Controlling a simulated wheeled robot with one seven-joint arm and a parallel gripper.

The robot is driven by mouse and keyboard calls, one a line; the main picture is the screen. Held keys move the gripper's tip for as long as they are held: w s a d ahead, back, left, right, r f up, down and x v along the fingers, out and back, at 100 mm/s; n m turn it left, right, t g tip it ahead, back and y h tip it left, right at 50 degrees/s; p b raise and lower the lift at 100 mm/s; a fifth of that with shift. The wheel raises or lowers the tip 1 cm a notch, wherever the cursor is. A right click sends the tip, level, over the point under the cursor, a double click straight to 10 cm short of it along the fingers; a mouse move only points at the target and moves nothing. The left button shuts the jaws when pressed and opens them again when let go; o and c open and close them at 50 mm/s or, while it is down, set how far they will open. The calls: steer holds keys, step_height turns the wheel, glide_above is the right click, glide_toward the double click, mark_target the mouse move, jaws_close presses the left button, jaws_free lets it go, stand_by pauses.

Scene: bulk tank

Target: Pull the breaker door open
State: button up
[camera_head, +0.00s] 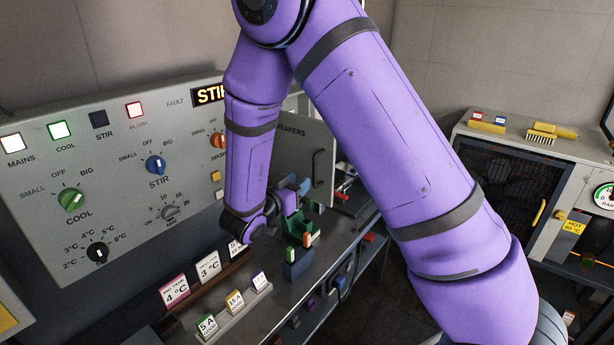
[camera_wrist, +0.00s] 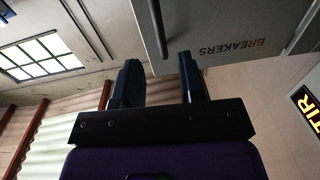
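The grey breaker door (camera_head: 292,165) stands behind my arm in the head view, partly hidden by it. Its dark bar handle (camera_head: 318,172) is near its right edge. In the wrist view the door (camera_wrist: 225,22) is upside down with its BREAKERS lettering, and the handle (camera_wrist: 158,28) lies beyond the gap between my fingers. My gripper (camera_wrist: 160,70) is open, with the two dark fingers apart and nothing seen between them. In the head view my gripper (camera_head: 298,188) is low in front of the door, to the left of the handle. Contact with the handle is not visible.
The control panel (camera_head: 120,165) with knobs and lamps is at the left. Several label cards and small coloured parts sit on the bench (camera_head: 262,305) below my gripper. A cabinet (camera_head: 510,150) with yellow brushes (camera_head: 550,131) on top is at the right.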

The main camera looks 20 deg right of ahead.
steer(key=shift+v, duration=1.4)
steer(key=w+r+n+t+y, duration=0.2)
steer(key=w+r+t+y, duration=0.15)
steer(key=r+y, duration=0.55)
steer(key=s+a+r+n+y, duration=0.1)
steer(key=s+r+n+y, duration=0.4)
steer(key=r+y, duration=0.3)
steer(key=s+d+r+n+g, duration=0.1)
steer(key=s+d+n+g, duration=0.1)
steer(key=s, duration=1.1)
steer(key=s+d+r+n+g+h, duration=0.1)
steer(key=s+d+g, duration=0.4)
steer(key=s, duration=0.9)
steer(key=shift+d+r+n, duration=0.5)
steer(key=shift+r+n, duration=0.05)
steer(key=shift+n, duration=0.45)
